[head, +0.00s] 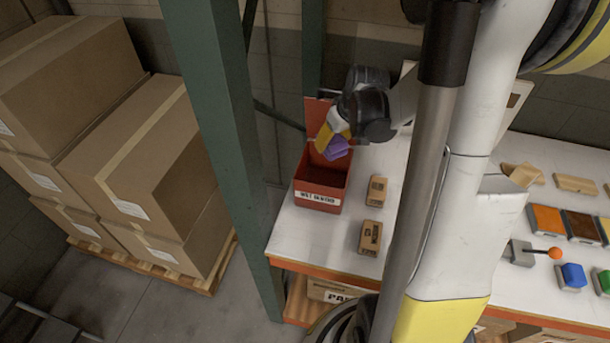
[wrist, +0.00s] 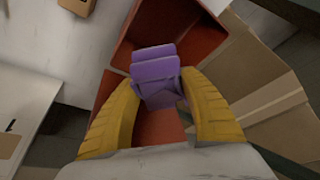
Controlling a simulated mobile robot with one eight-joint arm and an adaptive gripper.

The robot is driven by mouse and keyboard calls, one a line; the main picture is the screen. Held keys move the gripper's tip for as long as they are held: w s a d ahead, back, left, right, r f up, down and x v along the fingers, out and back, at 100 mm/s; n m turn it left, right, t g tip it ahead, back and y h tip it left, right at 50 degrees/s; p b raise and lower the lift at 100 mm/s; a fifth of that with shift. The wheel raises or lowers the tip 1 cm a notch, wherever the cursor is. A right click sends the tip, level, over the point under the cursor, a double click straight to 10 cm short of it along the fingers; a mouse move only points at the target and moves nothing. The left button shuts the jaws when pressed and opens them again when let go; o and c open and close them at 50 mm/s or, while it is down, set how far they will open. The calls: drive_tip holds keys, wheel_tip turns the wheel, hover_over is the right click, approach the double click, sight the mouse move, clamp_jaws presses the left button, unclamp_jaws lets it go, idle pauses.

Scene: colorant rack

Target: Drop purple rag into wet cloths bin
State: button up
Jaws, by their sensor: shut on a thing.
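The purple rag (head: 336,149) is pinched between the yellow fingers of my gripper (head: 330,140). In the wrist view, the folded purple rag (wrist: 156,75) shows between the two fingertips of my gripper (wrist: 158,95). The red bin (head: 321,186) stands at the left end of the white bench with its lid (head: 316,112) raised at the back. The rag is over the bin's opening, near the raised lid. In the wrist view, the red bin (wrist: 188,30) lies behind the rag, and its inside is partly hidden by rag and fingers.
Two small brown blocks (head: 371,236) (head: 376,190) lie on the bench right of the bin. A green rack post (head: 222,120) stands just left of it. Stacked cardboard boxes (head: 130,160) sit on a pallet farther left. Coloured blocks (head: 583,226) lie at the right.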

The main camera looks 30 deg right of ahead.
drive_tip(key=shift+f, duration=0.1)
wheel_tip(320, 180, down, 6)
drive_tip(key=b, duration=0.4)
drive_tip(key=o, duration=1.4)
drive_tip(key=v, duration=1.2)
